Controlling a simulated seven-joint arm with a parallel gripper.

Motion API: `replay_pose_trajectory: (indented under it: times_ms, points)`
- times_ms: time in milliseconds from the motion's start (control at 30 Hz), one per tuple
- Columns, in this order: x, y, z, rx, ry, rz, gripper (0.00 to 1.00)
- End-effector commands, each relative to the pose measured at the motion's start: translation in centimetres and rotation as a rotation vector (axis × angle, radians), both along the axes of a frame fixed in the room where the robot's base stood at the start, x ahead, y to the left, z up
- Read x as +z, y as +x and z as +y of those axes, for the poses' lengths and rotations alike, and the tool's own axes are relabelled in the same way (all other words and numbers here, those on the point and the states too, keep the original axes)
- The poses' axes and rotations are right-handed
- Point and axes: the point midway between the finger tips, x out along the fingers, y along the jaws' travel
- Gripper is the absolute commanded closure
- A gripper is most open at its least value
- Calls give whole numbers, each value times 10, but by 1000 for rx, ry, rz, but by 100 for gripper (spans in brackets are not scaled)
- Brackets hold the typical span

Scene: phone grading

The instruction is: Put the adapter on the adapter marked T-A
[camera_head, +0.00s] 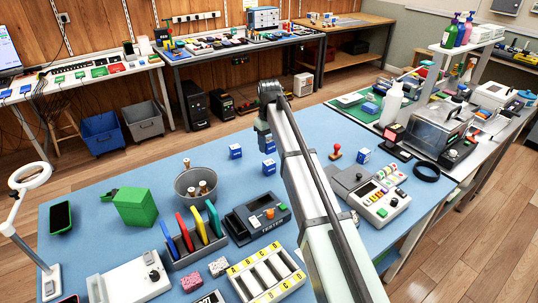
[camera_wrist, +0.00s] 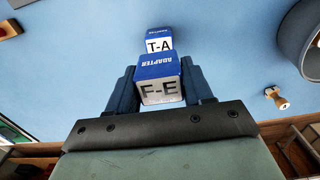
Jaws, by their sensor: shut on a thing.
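My gripper (camera_wrist: 160,88) is shut on a blue and white adapter marked F-E (camera_wrist: 160,80), with one dark finger on each side of it. A second adapter marked T-A (camera_wrist: 158,42) shows just past the held one in the wrist view, partly covered by it. I cannot tell the height gap between them. In the head view my gripper (camera_head: 264,138) hangs over the far part of the blue table, partly hidden by my arm. Blue and white cubes lie near it, one to the left (camera_head: 235,151) and one nearer (camera_head: 269,167); their marks are unreadable there.
A metal bucket (camera_head: 197,183) stands left of my gripper, also at the wrist view's upper right (camera_wrist: 311,45). A wooden-handled piece (camera_wrist: 277,98) stands near it. A red stamp (camera_head: 335,152) and another cube (camera_head: 363,156) lie to the right. A tester (camera_head: 262,217) sits nearer.

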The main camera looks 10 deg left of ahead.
Motion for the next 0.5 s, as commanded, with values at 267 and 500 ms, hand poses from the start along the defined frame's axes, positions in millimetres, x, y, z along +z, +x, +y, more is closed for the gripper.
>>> replay_pose_trajectory:
  times_ms: [267,500]
  points:
    - [-24,0,0,1,0,0,79]
    - [-49,0,0,1,0,0,79]
